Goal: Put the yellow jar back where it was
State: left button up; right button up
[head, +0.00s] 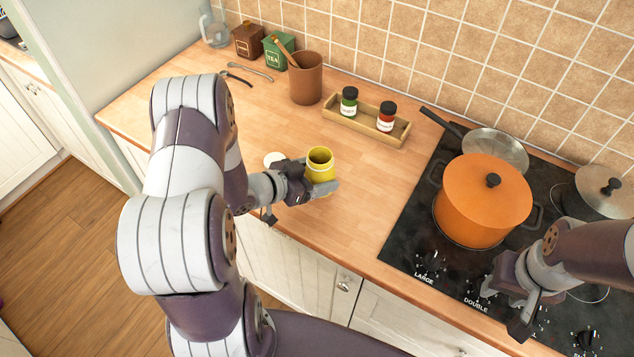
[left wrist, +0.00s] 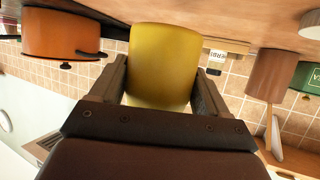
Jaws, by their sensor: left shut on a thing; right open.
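The yellow jar (head: 320,166) is open-topped and upright in the head view, at the front part of the wooden counter. My left gripper (head: 322,187) is shut on it, with a finger on either side. The jar (left wrist: 163,65) fills the middle of the left wrist view between the fingers. I cannot tell whether its base touches the counter. A wooden tray (head: 350,127) at the back holds a green-labelled jar (head: 348,103) and a red jar (head: 386,116), both with black lids. My right gripper (head: 522,310) is open and empty over the stove's front right.
A round white lid-like disc (head: 273,159) lies left of the jar. A brown utensil pot (head: 306,80), a green tea tin (head: 279,50) and a brown tin (head: 248,40) stand at the back. An orange pot (head: 482,205) is on the stove. The counter between jar and tray is clear.

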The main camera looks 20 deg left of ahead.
pick_arm(q)
notch_tip(320, 180, down, 3)
jog(key=shift+d+f, duration=0.15)
jog(key=shift+w+f, duration=0.25)
jog(key=shift+f, duration=0.1)
jog(key=shift+s, duration=0.15)
jog(key=shift+f, duration=0.15)
jog(key=o, duration=1.1)
